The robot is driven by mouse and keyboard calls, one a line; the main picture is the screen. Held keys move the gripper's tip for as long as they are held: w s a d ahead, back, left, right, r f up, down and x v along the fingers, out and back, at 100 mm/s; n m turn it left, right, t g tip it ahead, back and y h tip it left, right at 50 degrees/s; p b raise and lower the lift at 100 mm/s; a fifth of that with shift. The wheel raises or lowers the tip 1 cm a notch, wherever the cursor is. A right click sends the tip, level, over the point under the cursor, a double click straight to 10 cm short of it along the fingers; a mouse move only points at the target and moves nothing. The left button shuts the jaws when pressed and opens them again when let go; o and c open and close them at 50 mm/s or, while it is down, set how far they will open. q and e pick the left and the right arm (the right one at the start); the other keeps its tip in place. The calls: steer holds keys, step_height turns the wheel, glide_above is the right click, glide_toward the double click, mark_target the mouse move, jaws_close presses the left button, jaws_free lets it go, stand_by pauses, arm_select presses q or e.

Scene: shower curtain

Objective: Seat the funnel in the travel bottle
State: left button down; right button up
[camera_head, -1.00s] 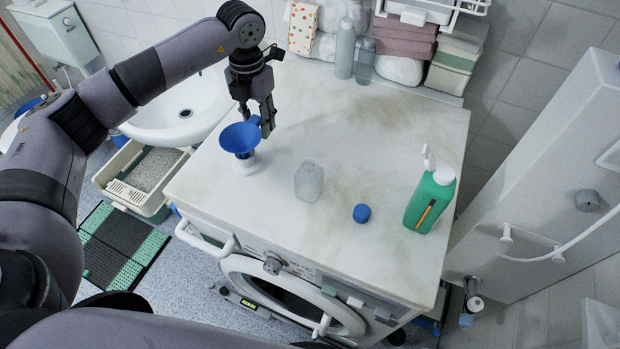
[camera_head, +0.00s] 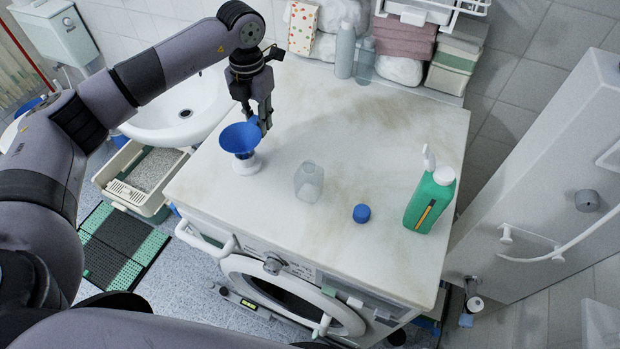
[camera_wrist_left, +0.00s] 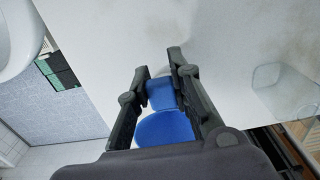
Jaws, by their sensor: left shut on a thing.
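The blue funnel (camera_head: 240,138) is in the head view at the left part of the washer top, wide mouth up, above a small white stand (camera_head: 245,165). I cannot tell whether it still rests on that stand. My left gripper (camera_head: 264,130) is shut on the funnel's right side. In the left wrist view the blue funnel (camera_wrist_left: 165,128) shows between the fingers (camera_wrist_left: 162,85). The clear travel bottle (camera_head: 309,182) stands upright and open to the right of the funnel, apart from it. It also shows in the left wrist view (camera_wrist_left: 285,92). My right gripper is out of view.
A blue cap (camera_head: 361,213) lies right of the bottle. Two bottles (camera_head: 345,50) and towels (camera_head: 403,40) line the back.

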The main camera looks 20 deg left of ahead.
arm_select(q)
steer(key=shift+r, duration=0.1)
steer(key=shift+r+p, duration=1)
steer(key=shift+r, duration=0.55)
steer(key=shift+r+p, duration=1.45)
steer(key=shift+r, duration=1.05)
